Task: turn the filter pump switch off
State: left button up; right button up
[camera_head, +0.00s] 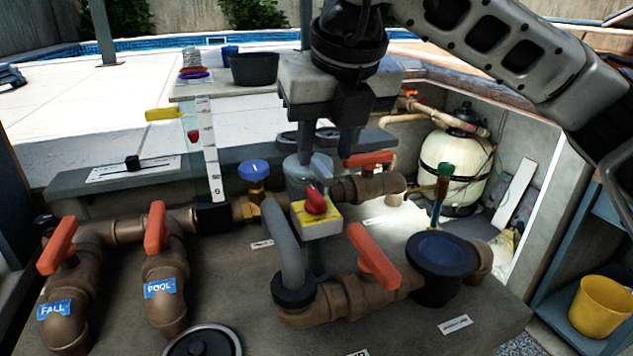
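The filter pump switch (316,202) is a red rotary knob on a yellow plate, on top of a pale box among the brown pipes in the middle of the view. Which setting the knob points to is too small to read. My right gripper (330,150) hangs pointing down, above and behind the knob in the picture. Its two fingers are apart with nothing seen between them, and they do not touch the knob. My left gripper is not in view.
Orange valve handles stand close by on the pipes: one (373,255) right of the switch, one (157,227) on the pipe labelled POOL and one (57,245) on the pipe labelled FALL. A grey curved pipe (283,245) rises just left of the switch. A yellow bucket (599,306) stands lower right.

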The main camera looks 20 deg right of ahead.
aim_at(316, 192)
jog(key=x, duration=0.8)
jog(key=shift+w+f+p, duration=0.1)
jog(key=shift+p, duration=0.2)
grip_shut()
